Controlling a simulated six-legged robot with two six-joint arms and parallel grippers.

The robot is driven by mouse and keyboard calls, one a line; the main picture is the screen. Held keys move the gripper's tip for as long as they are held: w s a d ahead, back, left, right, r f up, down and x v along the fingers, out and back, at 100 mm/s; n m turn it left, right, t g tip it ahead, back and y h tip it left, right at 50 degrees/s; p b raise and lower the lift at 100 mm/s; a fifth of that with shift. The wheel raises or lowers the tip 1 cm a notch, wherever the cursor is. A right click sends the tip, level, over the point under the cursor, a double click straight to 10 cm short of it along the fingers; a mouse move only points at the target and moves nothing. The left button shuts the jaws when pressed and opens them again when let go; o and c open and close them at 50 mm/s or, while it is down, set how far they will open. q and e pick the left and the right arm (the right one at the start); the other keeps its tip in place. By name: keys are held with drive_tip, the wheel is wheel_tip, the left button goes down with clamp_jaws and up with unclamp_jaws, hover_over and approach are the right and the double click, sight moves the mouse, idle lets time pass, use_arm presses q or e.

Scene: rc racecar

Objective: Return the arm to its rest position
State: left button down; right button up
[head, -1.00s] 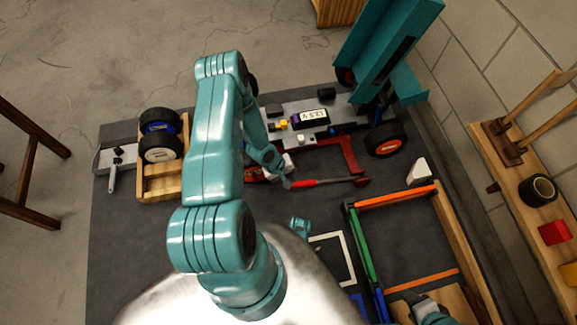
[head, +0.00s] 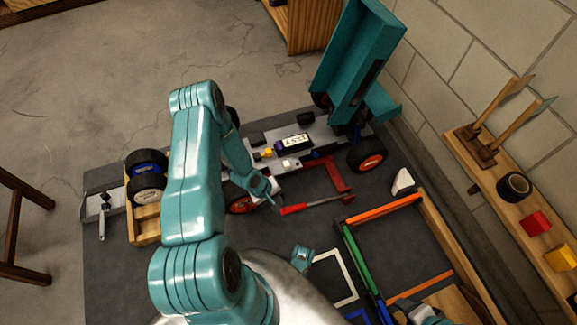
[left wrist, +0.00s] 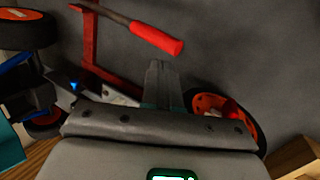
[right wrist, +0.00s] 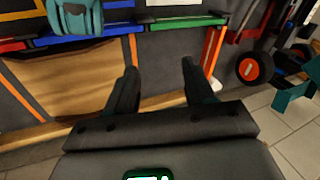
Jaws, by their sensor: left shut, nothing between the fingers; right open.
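My left arm comes in from the left of the head view. Its gripper (head: 268,190) is shut and empty, above the mat beside the car's near wheel (head: 240,205). In the left wrist view the closed fingers (left wrist: 160,85) point between that orange-rimmed wheel (left wrist: 222,108) and a red-handled tool (left wrist: 157,37). The grey car chassis (head: 320,133) lies just beyond the gripper. My right gripper shows in the right wrist view, its fingers (right wrist: 160,88) spread with nothing between them.
A wooden rack with black wheels (head: 143,232) stands left. A tray with coloured edges (head: 395,245) is at right. A teal panel structure (head: 355,60) rises behind the chassis. A wooden shelf (head: 520,215) holds tape and blocks. A white block (head: 402,181) sits on the dark mat.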

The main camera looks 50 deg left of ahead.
use_arm(q)
drive_tip(key=w+d+r+m, duration=0.2)
drive_tip(key=w+d+r, duration=0.1)
drive_tip(key=w+d, duration=0.2)
drive_tip(key=s+d+r+m+g+h, duration=0.15)
drive_tip(key=d+r, duration=0.25)
drive_tip(key=d, duration=0.5)
drive_tip(key=s+d+r+m+h, duration=0.1)
drive_tip(key=s+d+r+m, duration=0.15)
drive_tip(key=d+r, duration=0.4)
drive_tip(key=s+d+m+g, duration=0.2)
drive_tip(key=s+d+m, duration=0.1)
drive_tip(key=s+m, duration=0.3)
wheel_tip(320, 180, up, 31)
drive_tip(key=s+p, duration=0.1)
drive_tip(key=p, duration=3)
drive_tip(key=shift+s+d+y+p, duration=0.3)
drive_tip(key=shift+d+y+p, duration=0.05)
drive_tip(key=shift+y+p, duration=0.1)
use_arm(e)
drive_tip(key=s+a+r+g, duration=0.1)
drive_tip(key=s+r, duration=0.1)
drive_tip(key=r, duration=1.3)
drive_tip(key=s+a+r, duration=0.1)
drive_tip(key=s+r, duration=0.1)
drive_tip(key=r, duration=1.4)
drive_tip(key=shift+s+n+g, duration=0.3)
drive_tip(key=shift+s+g, duration=0.05)
drive_tip(key=shift+g, duration=0.05)
